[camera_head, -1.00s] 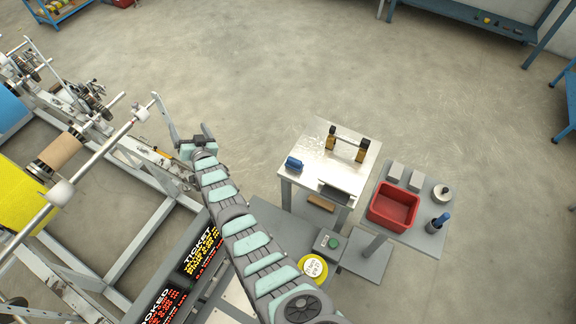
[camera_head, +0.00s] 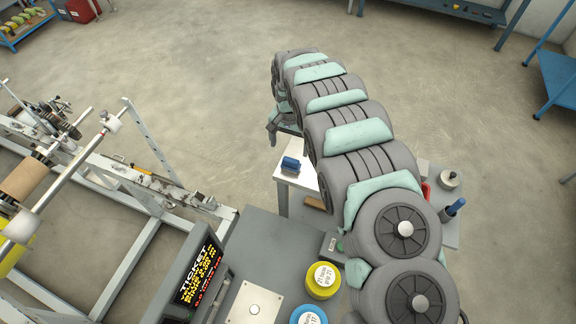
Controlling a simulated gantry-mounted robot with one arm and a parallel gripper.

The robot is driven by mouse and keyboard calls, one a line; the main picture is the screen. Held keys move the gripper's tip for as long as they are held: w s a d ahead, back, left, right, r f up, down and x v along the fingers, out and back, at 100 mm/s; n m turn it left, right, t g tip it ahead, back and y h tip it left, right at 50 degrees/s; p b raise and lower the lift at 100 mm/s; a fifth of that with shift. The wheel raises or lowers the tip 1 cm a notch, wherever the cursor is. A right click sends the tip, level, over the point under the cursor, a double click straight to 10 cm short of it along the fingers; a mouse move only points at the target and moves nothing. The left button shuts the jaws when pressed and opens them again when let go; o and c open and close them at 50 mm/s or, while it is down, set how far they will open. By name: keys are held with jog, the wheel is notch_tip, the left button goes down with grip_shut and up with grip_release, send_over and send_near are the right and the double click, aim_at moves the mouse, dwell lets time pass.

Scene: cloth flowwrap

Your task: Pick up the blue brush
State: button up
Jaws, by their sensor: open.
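A small blue object (camera_head: 290,163), which looks like the blue brush, lies near the left edge of the white-topped table (camera_head: 291,179). My gripper (camera_head: 272,134) hangs at the far end of my arm, above and slightly left of the blue object in the picture. It is open, small in view and apart from the object; nothing shows between its fingers. My arm hides most of the white table. A second blue item, a handle (camera_head: 456,205), stands upright in a dark holder on the grey side table at the right; its lower end is hidden.
Yellow (camera_head: 322,281) and blue (camera_head: 309,315) rolls lie near the front. Machine frames stand left. The floor behind is open.

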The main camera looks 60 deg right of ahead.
aim_at(291, 160)
notch_tip(291, 160, down, 5)
jog(key=shift+f, duration=0.1)
jog(key=shift+s+f+b, duration=0.15)
jog(key=shift+f+b, duration=0.15)
jog(key=shift+f, duration=1.1)
jog(key=shift+s+f+b, duration=0.1)
jog(key=shift+f+b, duration=0.15)
jog(key=shift+f, duration=1.15)
jog(key=shift+d, duration=0.1)
jog(key=shift+c, duration=0.2)
jog(key=c, duration=1.4)
jog(key=shift+r, duration=0.15)
jog(key=shift+c, duration=0.2)
notch_tip(291, 160, up, 20)
jog(key=p, duration=0.4)
